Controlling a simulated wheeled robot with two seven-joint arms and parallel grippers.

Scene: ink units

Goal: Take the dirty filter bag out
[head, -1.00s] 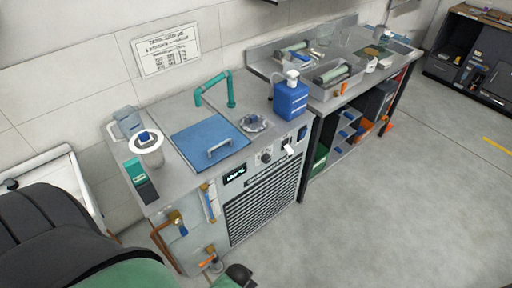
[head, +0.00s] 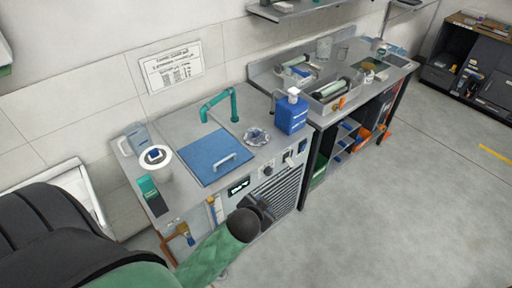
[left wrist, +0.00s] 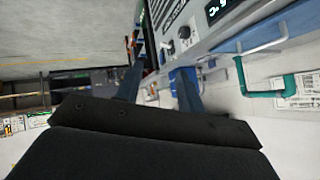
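No filter bag can be made out for certain. On the grey ink unit (head: 190,195), a white round container (head: 158,178) with a blue and white centre stands at the left; I cannot tell what is in it. A blue lid (head: 212,160) with a pale handle lies flat on the unit's top, and a round metal fitting (head: 257,136) sits to its right. My left gripper (head: 264,207) is in front of the unit's grille, apart from these things. In the left wrist view its two fingers (left wrist: 158,88) are spread with nothing between them. My right gripper is out of view.
A bent green pipe (head: 218,103) rises behind the lid. A blue pump bottle (head: 292,113) stands at the unit's right edge. A grey jug (head: 137,136) and a green-and-black item (head: 149,190) flank the white container. A cluttered bench (head: 318,122) adjoins; the floor (head: 390,220) is clear.

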